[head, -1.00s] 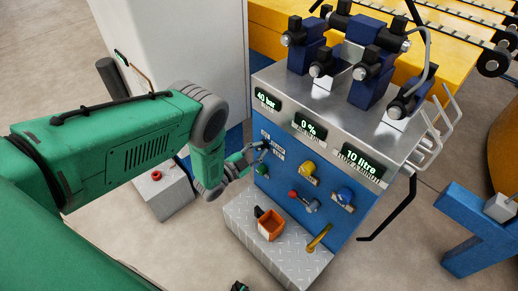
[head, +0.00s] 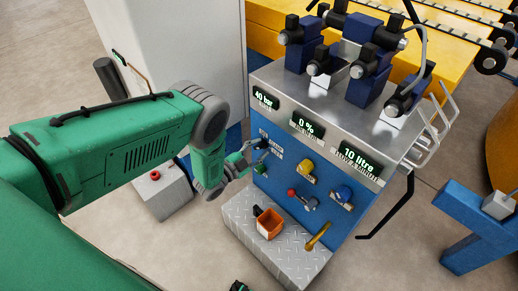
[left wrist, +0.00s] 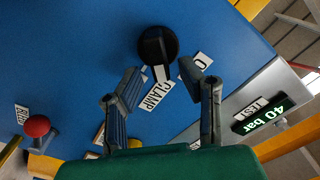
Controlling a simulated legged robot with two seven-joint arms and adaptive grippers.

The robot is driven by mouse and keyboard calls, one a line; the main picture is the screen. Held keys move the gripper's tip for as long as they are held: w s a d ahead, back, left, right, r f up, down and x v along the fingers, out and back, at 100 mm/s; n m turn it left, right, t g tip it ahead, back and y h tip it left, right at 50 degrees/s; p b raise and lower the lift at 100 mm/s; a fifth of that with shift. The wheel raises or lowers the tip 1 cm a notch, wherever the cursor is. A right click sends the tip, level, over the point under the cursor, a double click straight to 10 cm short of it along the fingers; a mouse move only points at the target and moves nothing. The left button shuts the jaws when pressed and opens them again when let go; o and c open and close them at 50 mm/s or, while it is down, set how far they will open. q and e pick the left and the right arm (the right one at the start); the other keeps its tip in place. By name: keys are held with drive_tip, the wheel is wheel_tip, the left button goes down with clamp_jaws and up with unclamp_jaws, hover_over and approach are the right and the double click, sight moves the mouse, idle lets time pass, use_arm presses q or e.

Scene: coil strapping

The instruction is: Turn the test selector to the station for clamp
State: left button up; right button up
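The test selector is a round black knob (left wrist: 157,45) on the blue panel in the left wrist view. A white CLAMP label (left wrist: 157,96) lies just below it and a label reading 0 (left wrist: 202,62) to its lower right. A white patch shows at the knob's lower edge, toward CLAMP; I cannot tell whether it is the pointer. My left gripper (left wrist: 162,70) is open, its fingers apart on either side below the knob, with no clear contact. In the head view the left gripper (head: 250,157) is at the panel's upper left. A small dark and green part at the bottom edge may be my right gripper.
The panel carries a yellow knob (head: 306,168), a blue knob (head: 343,193) and a red knob (head: 292,193). An orange bin (head: 269,224) stands on the metal step below. The displays read 40 bar, 0 % and 10 litre. Valves sit on top.

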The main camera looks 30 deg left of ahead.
use_arm(q)
drive_tip(key=shift+s+a, duration=0.15)
drive_tip(key=shift+s, duration=0.05)
drive_tip(key=v, duration=1.1)
drive_tip(key=shift+s, duration=0.25)
drive_tip(key=shift+f, duration=0.1)
drive_tip(key=s+d+r+n+g+y+p, duration=0.1)
drive_tip(key=s+n+g, duration=0.3)
drive_tip(key=s, duration=0.4)
drive_tip(key=s+d+r+n+g+y+p, duration=0.1)
drive_tip(key=s+r+n+g+y+p, duration=0.1)
drive_tip(key=s+g, duration=0.5)
drive_tip(key=s+d+r+n+g+y+p, duration=0.1)
drive_tip(key=s+r+n+g, duration=0.4)
drive_tip(key=s, duration=0.6)
drive_tip(key=shift+s+d+n+y+p, duration=0.25)
drive_tip(key=shift+d+n+y+p, duration=0.25)
drive_tip(key=shift+y, duration=0.4)
